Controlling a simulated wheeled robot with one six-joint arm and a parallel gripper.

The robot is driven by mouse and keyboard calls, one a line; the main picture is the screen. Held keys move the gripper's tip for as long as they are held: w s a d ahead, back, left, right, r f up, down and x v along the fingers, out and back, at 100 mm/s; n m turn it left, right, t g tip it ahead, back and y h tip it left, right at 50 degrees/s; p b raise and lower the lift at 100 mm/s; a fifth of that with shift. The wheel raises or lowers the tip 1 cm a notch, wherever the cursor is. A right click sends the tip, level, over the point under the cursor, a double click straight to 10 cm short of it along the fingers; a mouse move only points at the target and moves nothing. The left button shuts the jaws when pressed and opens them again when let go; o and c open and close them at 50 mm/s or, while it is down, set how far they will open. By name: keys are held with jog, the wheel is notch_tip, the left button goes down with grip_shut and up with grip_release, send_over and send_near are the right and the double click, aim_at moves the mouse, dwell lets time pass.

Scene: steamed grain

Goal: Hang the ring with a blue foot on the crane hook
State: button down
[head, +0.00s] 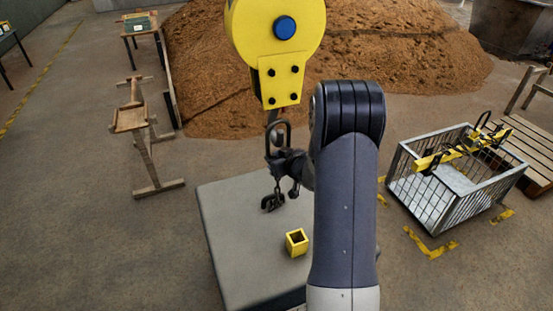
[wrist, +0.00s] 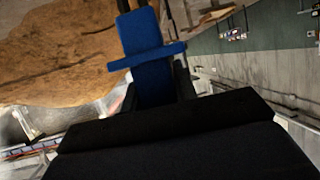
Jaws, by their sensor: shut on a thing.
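The yellow crane block (head: 281,80) hangs at the top centre of the head view, with a dark shank below it. The hook's tip is hard to make out. A dark upright ring (head: 287,128) shows just under the block, overlapping the shank; I cannot tell whether it is around the hook or in front of it. My gripper (head: 280,158) is at the ring's lower end, partly hidden by my arm. In the wrist view, the blue foot (wrist: 150,62) is between my fingers, and my gripper is shut on it. A dark chain-like piece (head: 272,203) shows below my gripper.
A grey block-like table (head: 235,250) stands below, bearing a yellow square socket (head: 296,243). A metal cage (head: 440,205) with a yellow beam (head: 450,153) across it stands right. A grain heap (head: 400,70) lies behind. A wooden stand (head: 145,150) is at left.

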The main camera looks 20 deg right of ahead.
jog(key=shift+w+f+b, duration=0.35)
jog(key=shift+f+b, duration=0.35)
jog(key=shift+f, duration=0.2)
jog(key=shift+w+f+b, duration=0.35)
jog(key=shift+f+b, duration=0.35)
jog(key=shift+f, duration=0.25)
jog(key=shift+w+f+b, duration=0.35)
jog(key=shift+f+b, duration=0.35)
jog(key=shift+f, duration=0.2)
jog(key=shift+f, duration=0.2)
jog(key=c, duration=1.1)
grip_release()
jog(key=shift+o, duration=0.3)
jog(key=shift+f, duration=0.25)
jog(key=v, duration=1.1)
jog(key=shift+p, duration=0.4)
jog(key=shift+w+a, duration=0.1)
jog(key=shift+w, duration=0.05)
